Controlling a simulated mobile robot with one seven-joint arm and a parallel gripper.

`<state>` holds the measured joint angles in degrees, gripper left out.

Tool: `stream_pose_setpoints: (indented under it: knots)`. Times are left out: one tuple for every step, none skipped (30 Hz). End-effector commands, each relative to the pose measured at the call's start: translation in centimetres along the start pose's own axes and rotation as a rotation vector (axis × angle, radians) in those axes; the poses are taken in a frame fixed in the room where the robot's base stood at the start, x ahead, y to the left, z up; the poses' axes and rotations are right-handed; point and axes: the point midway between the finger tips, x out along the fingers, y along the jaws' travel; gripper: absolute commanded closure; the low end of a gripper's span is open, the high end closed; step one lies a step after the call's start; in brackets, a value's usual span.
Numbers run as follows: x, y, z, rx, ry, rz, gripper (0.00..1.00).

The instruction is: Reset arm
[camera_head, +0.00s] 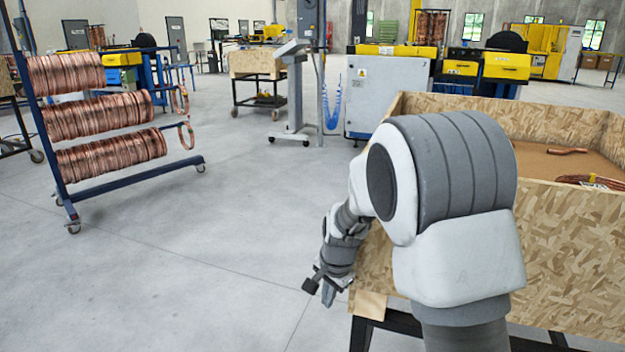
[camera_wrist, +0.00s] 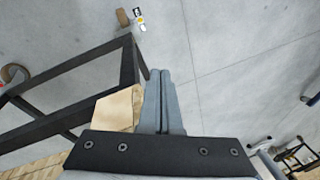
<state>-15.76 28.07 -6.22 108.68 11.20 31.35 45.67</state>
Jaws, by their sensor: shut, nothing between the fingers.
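My gripper (camera_head: 328,290) hangs low at the left side of the chipboard crate in the head view, pointing down over the bare floor. My arm is folded in front of the crate (camera_head: 585,262) and hides part of it. In the wrist view my gripper (camera_wrist: 160,75) has its two grey fingers side by side and shut, with nothing between them. Below them is the grey floor. The black crate stand (camera_wrist: 65,90) and a light wooden piece (camera_wrist: 118,108) are just left of the fingers.
A copper tube piece (camera_head: 567,151) and coiled copper (camera_head: 592,181) lie inside the crate. A blue rack (camera_head: 62,190) with copper coils stands at the left. A grey cabinet (camera_head: 388,95) is behind the arm. The floor (camera_head: 215,235) between rack and crate is clear.

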Motion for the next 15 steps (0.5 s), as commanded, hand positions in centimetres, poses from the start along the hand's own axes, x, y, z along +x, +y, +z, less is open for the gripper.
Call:
stream_pose_setpoints:
  knots:
    - [-2.3, 0.4, -0.1, -0.029, 0.009, -0.017, 1.00]
    - [-3.4, 0.7, -0.1, -0.049, 0.012, -0.024, 1.00]
    - [-4.9, 1.2, 0.0, -0.074, 0.017, -0.032, 1.00]
    - [-6.0, 1.6, 0.1, -0.095, 0.021, -0.038, 1.00]
    - [-7.0, 2.0, 0.1, -0.116, 0.026, -0.044, 1.00]
    - [-8.4, 2.6, 0.3, -0.143, 0.032, -0.050, 1.00]
    - [-9.5, 3.0, 0.4, -0.164, 0.039, -0.056, 1.00]
    - [-10.4, 3.5, 0.6, -0.185, 0.044, -0.061, 1.00]
    - [-11.7, 4.1, 0.8, -0.212, 0.051, -0.067, 1.00]
    - [-12.7, 4.6, 1.0, -0.233, 0.058, -0.072, 1.00]
    - [-13.6, 5.2, 1.2, -0.254, 0.065, -0.075, 1.00]
    - [-14.7, 5.9, 1.5, -0.283, 0.074, -0.079, 1.00]
    - [-15.5, 6.5, 1.7, -0.304, 0.082, -0.082, 1.00]
    - [-16.4, 7.0, 2.0, -0.324, 0.090, -0.085, 1.00]
    - [-17.4, 7.8, 2.4, -0.352, 0.100, -0.088, 1.00]
